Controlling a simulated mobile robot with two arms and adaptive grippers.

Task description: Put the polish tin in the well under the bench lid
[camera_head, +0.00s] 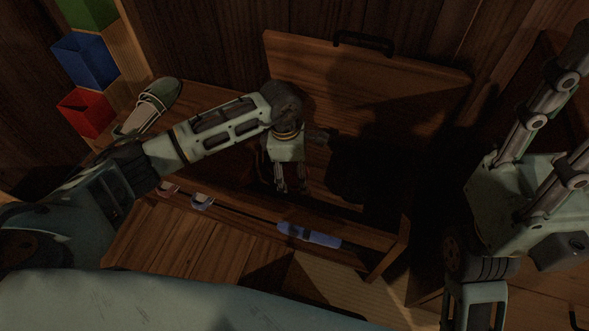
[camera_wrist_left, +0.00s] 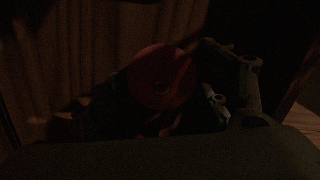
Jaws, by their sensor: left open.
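The wooden bench's lid (camera_head: 415,85) stands raised against the wall, with a black handle on its top edge. The open well under it is in deep shadow. My left gripper (camera_head: 287,190) points down into the well, with its fingers apart. In the very dark left wrist view, a red round thing (camera_wrist_left: 162,78), probably the polish tin, shows beside the gripper's finger links; I cannot tell whether they touch. The tin cannot be made out in the head view. My right gripper (camera_head: 562,135) is close to the camera at right, its fingertips partly out of frame.
A green slipper (camera_head: 158,95) lies on the bench's left end. Red (camera_head: 87,112), blue (camera_head: 85,60) and green bins stand at upper left. A blue object (camera_head: 309,235) and two small pale-and-coloured things lie along the bench front. The raised lid bounds the well behind.

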